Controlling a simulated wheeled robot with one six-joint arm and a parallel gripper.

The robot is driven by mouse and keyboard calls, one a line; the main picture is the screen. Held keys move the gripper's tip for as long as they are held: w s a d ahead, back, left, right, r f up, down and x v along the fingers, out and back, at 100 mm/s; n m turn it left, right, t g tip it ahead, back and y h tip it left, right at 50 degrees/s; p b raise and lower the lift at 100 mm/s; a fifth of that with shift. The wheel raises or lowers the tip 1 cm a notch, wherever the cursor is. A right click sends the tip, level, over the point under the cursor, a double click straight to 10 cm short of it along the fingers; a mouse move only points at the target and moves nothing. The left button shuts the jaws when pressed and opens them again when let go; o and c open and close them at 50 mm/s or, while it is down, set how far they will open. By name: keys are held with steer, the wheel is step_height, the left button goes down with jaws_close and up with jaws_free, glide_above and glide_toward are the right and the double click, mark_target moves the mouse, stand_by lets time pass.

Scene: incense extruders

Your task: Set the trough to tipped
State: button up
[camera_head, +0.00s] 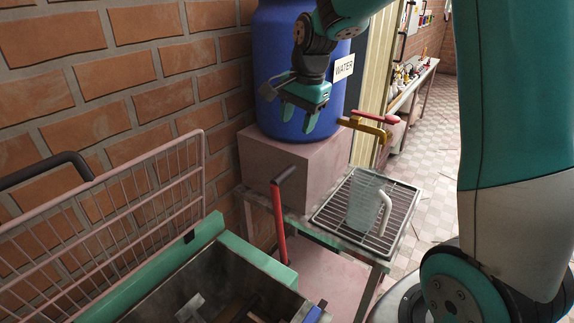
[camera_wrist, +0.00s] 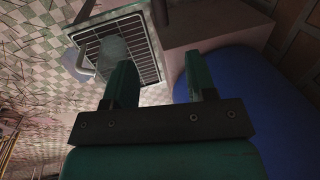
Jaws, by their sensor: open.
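The trough appears to be the open metal bin with a green rim (camera_head: 250,262) at the bottom of the head view, cut off by the frame edge. Its grey inside faces up, with some dark items in it that are hard to make out. I cannot tell its tilt exactly. A red lever (camera_head: 279,225) with a black grip stands upright beside its far edge. My gripper (camera_head: 300,118) is open and empty, in front of the blue barrel, well above and beyond the trough. The wrist view shows its two spread fingers (camera_wrist: 160,72); the trough is not seen there.
A blue water barrel (camera_head: 275,45) stands on a pink block (camera_head: 290,165), with a brass tap (camera_head: 365,127) with a red handle. A clear mug (camera_head: 364,203) sits on a drain rack (camera_head: 335,210). A pink wire panel (camera_head: 110,205) and brick wall are left; tiled floor is right.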

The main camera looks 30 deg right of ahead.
mark_target(287, 171)
steer(key=w+f, duration=0.1)
steer(key=f, duration=0.4)
steer(key=f+p, duration=0.1)
steer(key=f, duration=0.4)
steer(key=w+a+f+p, duration=0.1)
steer(key=f, duration=0.4)
steer(key=shift+w, duration=0.35)
jaws_close()
